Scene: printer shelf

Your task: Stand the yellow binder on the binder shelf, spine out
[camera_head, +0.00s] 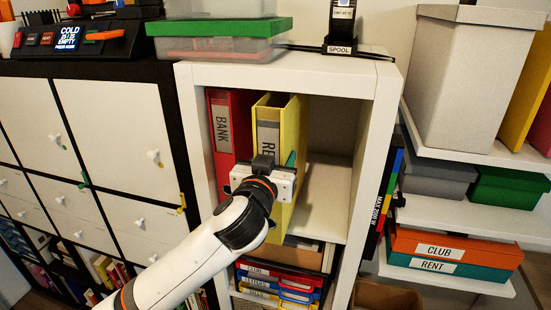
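The yellow binder (285,118) stands upright in the upper open compartment of the white shelf (384,115). Its labelled spine faces out, and the label is partly covered, with "RE" readable. A red binder labelled BANK (224,130) stands to its left. My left gripper (264,162) is at the lower front of the yellow binder, over its spine. The fingers are mostly hidden by the gripper body, so I cannot tell whether they are closed on the binder. My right gripper is not in view.
The compartment is empty to the right of the yellow binder. Labelled trays (275,280) fill the space below. A green-lidded box (218,35) and a SPOOL stand (341,30) sit on top. White cabinets (120,130) are at left, wall shelves with boxes at right.

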